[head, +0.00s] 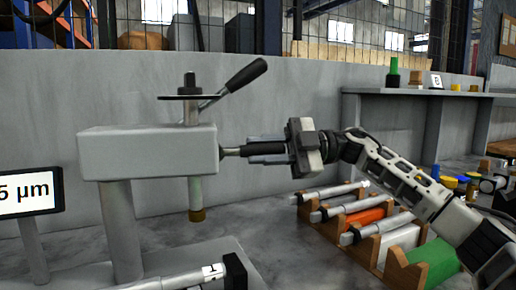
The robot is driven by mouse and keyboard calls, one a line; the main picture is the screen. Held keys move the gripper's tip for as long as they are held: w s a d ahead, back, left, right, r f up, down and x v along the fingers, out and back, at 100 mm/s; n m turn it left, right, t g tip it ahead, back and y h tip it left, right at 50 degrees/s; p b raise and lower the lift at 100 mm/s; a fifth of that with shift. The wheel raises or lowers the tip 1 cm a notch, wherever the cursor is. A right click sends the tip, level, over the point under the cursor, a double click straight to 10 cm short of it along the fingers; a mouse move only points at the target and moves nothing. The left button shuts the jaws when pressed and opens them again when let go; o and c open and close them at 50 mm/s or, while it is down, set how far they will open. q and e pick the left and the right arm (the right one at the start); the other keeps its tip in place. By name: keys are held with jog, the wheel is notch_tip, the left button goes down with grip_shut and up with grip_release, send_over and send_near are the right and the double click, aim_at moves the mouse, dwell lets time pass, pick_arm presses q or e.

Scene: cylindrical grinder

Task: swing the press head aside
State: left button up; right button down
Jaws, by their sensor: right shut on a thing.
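The press head (148,153) is a grey box on a round grey post, left of the picture's middle. A screw with a round disc and a black-knobbed lever stands on top of it, and a spindle with a brass-coloured tip (196,213) hangs below. A black handle (240,151) sticks out of the head's right side. My right gripper (268,152) is shut on this handle, its arm coming in from the right. My left gripper is not in view.
A display reading "5 µm" (28,192) stands at the far left. A cylindrical workpiece (180,281) lies below the head. A wooden rack (405,270) holds several grey shafts at the right. A grey shelf (410,92) carries small coloured parts. The bench between head and rack is clear.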

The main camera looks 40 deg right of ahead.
jog(key=c, duration=1.2)
grip_release()
jog(key=v, duration=1.6)
